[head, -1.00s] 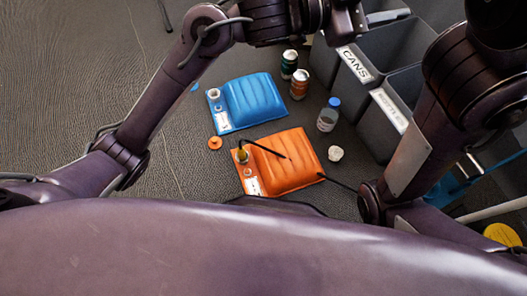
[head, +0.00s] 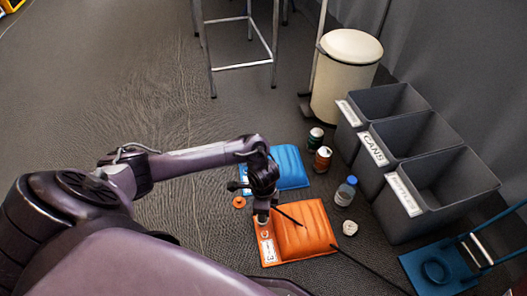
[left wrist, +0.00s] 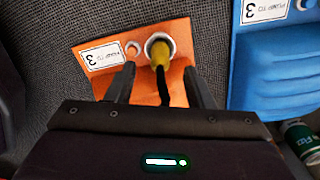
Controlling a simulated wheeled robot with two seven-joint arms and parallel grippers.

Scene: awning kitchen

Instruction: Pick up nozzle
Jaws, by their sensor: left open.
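The yellow nozzle (left wrist: 158,50) sits in the round metal-rimmed port of the orange bag in the left wrist view, with a black hose trailing from it. The orange bag (head: 308,230) lies flat on the floor; its white label (left wrist: 103,53) shows beside the port. My left gripper (left wrist: 160,72) is open, pointing down over the bag's port end, with one finger on each side of the nozzle and hose. In the head view my left gripper (head: 262,216) largely hides the nozzle. My right gripper is out of view.
A blue bag (head: 290,167) lies just behind. Two cans (head: 322,158), a blue-capped bottle (head: 345,192) and a crumpled white item (head: 349,228) stand to the right, before grey bins (head: 410,140). An orange disc (head: 239,202) lies at left.

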